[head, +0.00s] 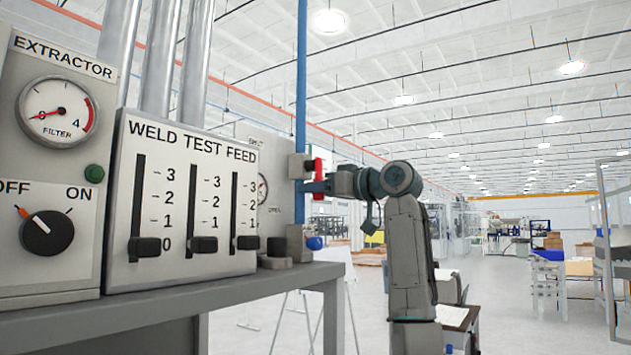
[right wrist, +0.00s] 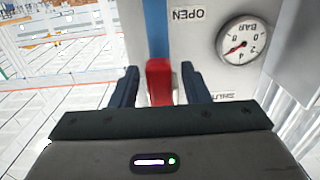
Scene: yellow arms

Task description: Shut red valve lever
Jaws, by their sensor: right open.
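The red valve lever (head: 318,178) shows as a short upright red piece at the blue pipe (head: 301,80), right of the panels. In the right wrist view the red lever (right wrist: 159,82) lies between the two dark blue fingers of my right gripper (right wrist: 159,76). The fingers are open, with a gap on each side of the lever. In the head view my right gripper (head: 316,187) comes in from the right and hides part of the lever and its mount. My left gripper is not in view.
The plate behind shows OPEN and SHUT labels and a pressure gauge (right wrist: 240,40). The slider panel (head: 180,200) and extractor panel (head: 50,150) stand on a grey bench (head: 170,300) at left. A blue knob (head: 315,243) sits below the gripper. The floor right of my arm is largely free.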

